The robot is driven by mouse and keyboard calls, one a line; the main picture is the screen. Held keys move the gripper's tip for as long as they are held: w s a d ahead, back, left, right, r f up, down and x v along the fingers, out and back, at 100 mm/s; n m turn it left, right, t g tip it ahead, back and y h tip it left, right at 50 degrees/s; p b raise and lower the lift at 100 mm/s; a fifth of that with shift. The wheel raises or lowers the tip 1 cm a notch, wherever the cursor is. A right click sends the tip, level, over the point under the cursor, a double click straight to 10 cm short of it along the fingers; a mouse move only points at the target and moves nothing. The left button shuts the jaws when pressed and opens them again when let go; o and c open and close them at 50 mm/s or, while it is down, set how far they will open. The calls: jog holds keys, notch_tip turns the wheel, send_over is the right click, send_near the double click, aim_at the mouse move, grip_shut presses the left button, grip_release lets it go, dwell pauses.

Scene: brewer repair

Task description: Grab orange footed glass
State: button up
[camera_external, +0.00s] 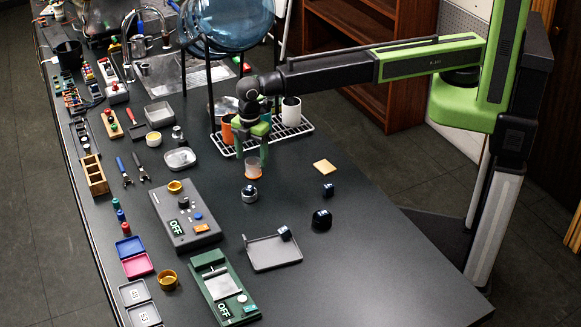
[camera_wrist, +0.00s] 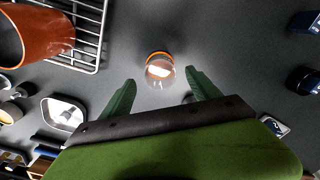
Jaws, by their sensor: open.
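The orange footed glass (camera_external: 252,170) is a small clear glass with an orange foot, standing on the dark counter below my gripper. In the wrist view the glass (camera_wrist: 159,68) shows from above, just beyond the gap between the fingertips and roughly centred on it. My gripper (camera_external: 252,153) points down with its green fingers apart and nothing held. In the wrist view my gripper (camera_wrist: 160,87) is open, with one green finger on each side. I cannot tell whether a finger touches the glass.
A wire rack (camera_external: 304,128) behind the glass holds an orange cup (camera_external: 228,130) and a white cup (camera_external: 291,112). A silver-and-dark knob-like part (camera_external: 249,194) stands in front of the glass. A tan square (camera_external: 324,166) lies to the right. The counter's right front is clear.

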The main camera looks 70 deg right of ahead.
aim_at(253, 164)
notch_tip(253, 164, down, 5)
jog(key=b, duration=0.5)
jog(key=shift+d+f, duration=0.15)
jog(key=shift+f, duration=0.05)
jog(key=shift+r, duration=0.2)
jog(key=c, duration=1.5)
jog(key=shift+r+p, duration=0.55)
jog(key=shift+p, duration=0.05)
notch_tip(253, 164, up, 4)
jog(key=p, duration=0.4)
jog(key=shift+w+d+r+p, duration=0.15)
jog(key=shift+d+r+p, duration=0.85)
jog(key=shift+d, duration=0.95)
jog(key=shift+w+d+r+p, duration=0.2)
jog(key=shift+d+r+p, duration=0.75)
jog(key=shift+d, duration=0.95)
jog(key=shift+w+d+r+p, duration=0.15)
jog(key=shift+d+r+p, duration=0.85)
jog(key=shift+d, duration=0.95)
